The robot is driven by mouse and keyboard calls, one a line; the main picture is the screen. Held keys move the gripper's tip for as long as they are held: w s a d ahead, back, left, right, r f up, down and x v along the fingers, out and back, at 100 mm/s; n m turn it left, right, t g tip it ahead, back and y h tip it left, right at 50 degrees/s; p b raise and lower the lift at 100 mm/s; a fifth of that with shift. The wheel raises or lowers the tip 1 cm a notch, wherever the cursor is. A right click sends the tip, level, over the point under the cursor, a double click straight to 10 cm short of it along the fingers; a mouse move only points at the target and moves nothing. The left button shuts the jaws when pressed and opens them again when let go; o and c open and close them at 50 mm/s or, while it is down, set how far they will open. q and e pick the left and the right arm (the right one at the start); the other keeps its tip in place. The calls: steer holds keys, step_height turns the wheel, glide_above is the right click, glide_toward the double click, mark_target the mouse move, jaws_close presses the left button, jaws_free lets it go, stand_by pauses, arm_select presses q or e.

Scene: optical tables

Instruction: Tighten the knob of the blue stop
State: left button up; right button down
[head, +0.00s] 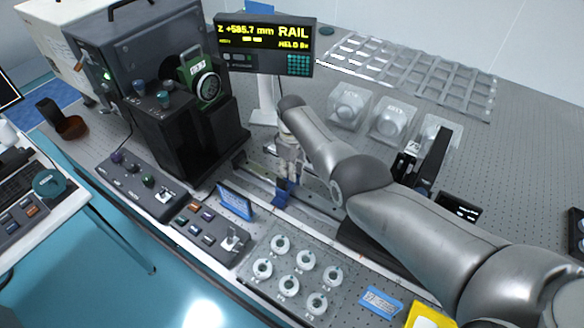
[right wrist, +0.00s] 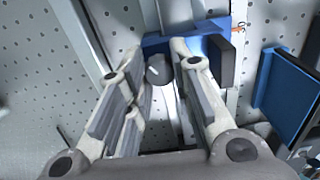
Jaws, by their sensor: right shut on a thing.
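The blue stop (head: 281,193) sits on the metal rail in the middle of the table. In the right wrist view, the blue stop (right wrist: 205,42) is at the top centre, with a black block at its right end. Its round dark grey knob (right wrist: 158,70) faces the wrist camera. My right gripper (head: 286,172) reaches down over the rail at the stop. In the wrist view, my right gripper (right wrist: 159,66) has one fingertip on each side of the knob and is shut on it. The left gripper is not in view.
A display (head: 265,45) behind the rail reads "Z +585.7 mm RAIL". A small blue sign (head: 235,201) stands left of the stop. A tray with several white rings (head: 304,260) is in front. Clear domed cases (head: 388,122) stand behind my right arm.

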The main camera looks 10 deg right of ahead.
steer(key=n, duration=0.5)
steer(key=shift+w+r+n, duration=0.1)
steer(key=shift+n, duration=0.2)
steer(key=n, duration=0.5)
steer(key=shift+n, duration=0.3)
steer(key=c, duration=1.2)
jaws_free()
steer(key=shift+c, duration=0.2)
step_height(320, 180, up, 12)
